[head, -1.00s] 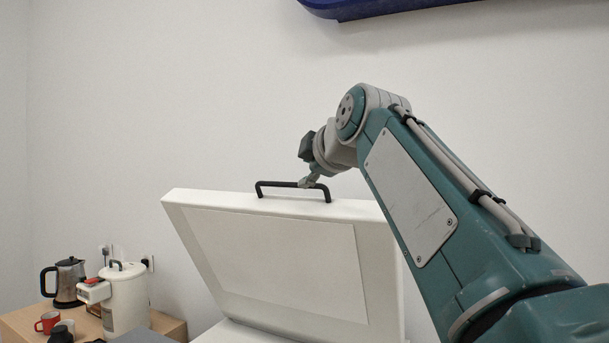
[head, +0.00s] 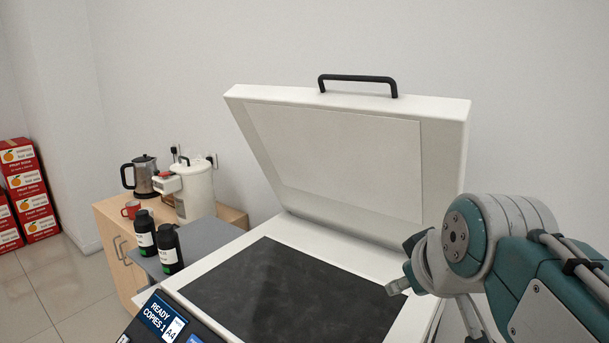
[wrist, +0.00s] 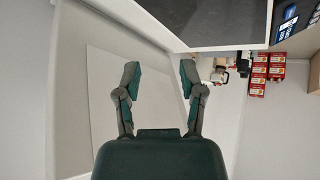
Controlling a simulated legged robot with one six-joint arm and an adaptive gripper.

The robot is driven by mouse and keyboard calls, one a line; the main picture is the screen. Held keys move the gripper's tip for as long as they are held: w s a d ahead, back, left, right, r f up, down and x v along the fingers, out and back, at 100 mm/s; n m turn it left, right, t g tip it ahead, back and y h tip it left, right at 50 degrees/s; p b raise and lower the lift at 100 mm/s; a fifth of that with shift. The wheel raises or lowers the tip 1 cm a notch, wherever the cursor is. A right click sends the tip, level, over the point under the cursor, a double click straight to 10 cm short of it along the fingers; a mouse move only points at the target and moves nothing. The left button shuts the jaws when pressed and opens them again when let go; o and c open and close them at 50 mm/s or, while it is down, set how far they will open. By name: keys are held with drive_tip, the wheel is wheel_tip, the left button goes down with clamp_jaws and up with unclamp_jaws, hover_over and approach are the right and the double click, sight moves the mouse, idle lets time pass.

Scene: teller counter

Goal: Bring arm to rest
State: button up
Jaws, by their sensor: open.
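My arm stands at the right of the head view, folded low in front of the copier's right side. My gripper (wrist: 160,82) is open and empty in the wrist view, its two fingers apart with nothing between them. In the head view only part of it shows, at the lower right. The copier lid (head: 345,150) stands tilted open, with a black handle (head: 357,79) on its top edge. My gripper is apart from the handle. The dark copier glass (head: 290,295) is bare. The lid's pale underside also shows behind the fingers in the wrist view (wrist: 105,80).
A lit display (head: 163,317) is at the copier's front left. Two black bottles (head: 157,240) stand on a grey surface beside it. A wooden cabinet (head: 118,250) holds a kettle (head: 143,177), a red mug (head: 131,209) and a white urn (head: 194,190). Red cartons (head: 28,190) are stacked at far left.

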drive_tip(key=s+f+m+g, duration=0.1)
drive_tip(key=s+f+m, duration=0.1)
drive_tip(key=s+f, duration=0.3)
drive_tip(key=s+d+f+m+g, duration=0.1)
drive_tip(key=s+f+m, duration=0.1)
drive_tip(key=s+f, duration=0.3)
wheel_tip(320, 180, down, 5)
drive_tip(key=shift+s+r+m+g+h, duration=0.2)
drive_tip(key=shift+m+g+h, duration=0.1)
drive_tip(key=shift+h, duration=0.1)
